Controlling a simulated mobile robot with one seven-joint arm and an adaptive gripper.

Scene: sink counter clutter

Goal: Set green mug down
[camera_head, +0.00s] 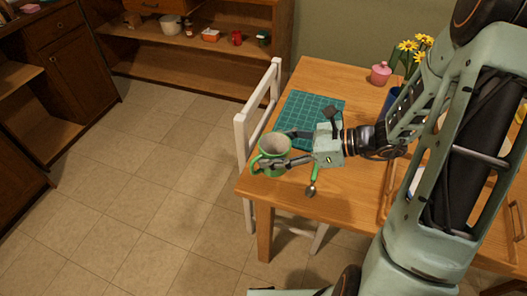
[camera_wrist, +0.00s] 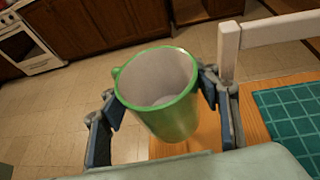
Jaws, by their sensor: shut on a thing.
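The green mug (camera_head: 272,165) is upright or nearly so at the near left corner of the wooden table (camera_head: 350,192). Its pale inside faces up, and its handle points left. My gripper (camera_head: 279,150) reaches in from the right, with its fingers on opposite sides of the mug, shut on it. In the wrist view the mug (camera_wrist: 165,115) sits between the two fingers of my gripper (camera_wrist: 160,105), with the table corner below and floor beyond. I cannot tell whether its base touches the table.
A teal gridded mat (camera_head: 298,104) lies just behind the mug. A green-handled utensil (camera_head: 314,180) lies right of it. A white chair (camera_head: 241,130) stands against the left edge. A pink pot (camera_head: 381,75) and yellow flowers (camera_head: 409,46) stand farther back. Bare wood shows near the front edge.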

